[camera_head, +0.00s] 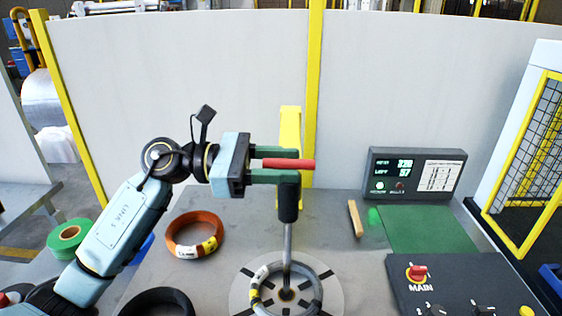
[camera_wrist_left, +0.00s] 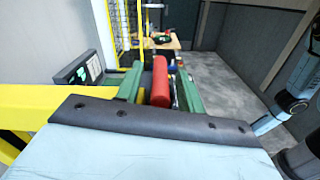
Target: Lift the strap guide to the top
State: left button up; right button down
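The strap guide shows as a red handle (camera_head: 300,164) above a black sleeve (camera_head: 288,205) on a thin upright metal rod (camera_head: 288,245). The rod's foot is within a grey coil ring (camera_head: 319,291) on the table. My left gripper (camera_head: 284,164) reaches in from the left, one green finger above the red handle and one below, close against it; it appears shut on the handle. In the left wrist view the red handle (camera_wrist_left: 160,82) lies between the green fingers. The join of handle and sleeve is hidden behind the lower finger. My right gripper is not in view.
A yellow post (camera_head: 290,125) stands behind the handle. An orange coil (camera_head: 178,231) and a black coil (camera_head: 150,303) lie to the left, with a green roll (camera_head: 68,234) farther left. A display box (camera_head: 416,172), a wooden block (camera_head: 355,218) and a control panel (camera_head: 450,283) are to the right.

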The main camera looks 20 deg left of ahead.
pick_arm(q)
grip_shut()
jog(key=shift+r, duration=0.1)
notch_tip(320, 180, up, 23)
jog(key=p, duration=0.8)
jog(key=shift+a+f+p, duration=0.15)
jog(key=shift+f+p, duration=0.05)
jog(key=shift+p, duration=0.2)
jog(key=shift+c, duration=1.6)
grip_release()
jog(key=o, duration=0.3)
jog(key=shift+f, duration=0.1)
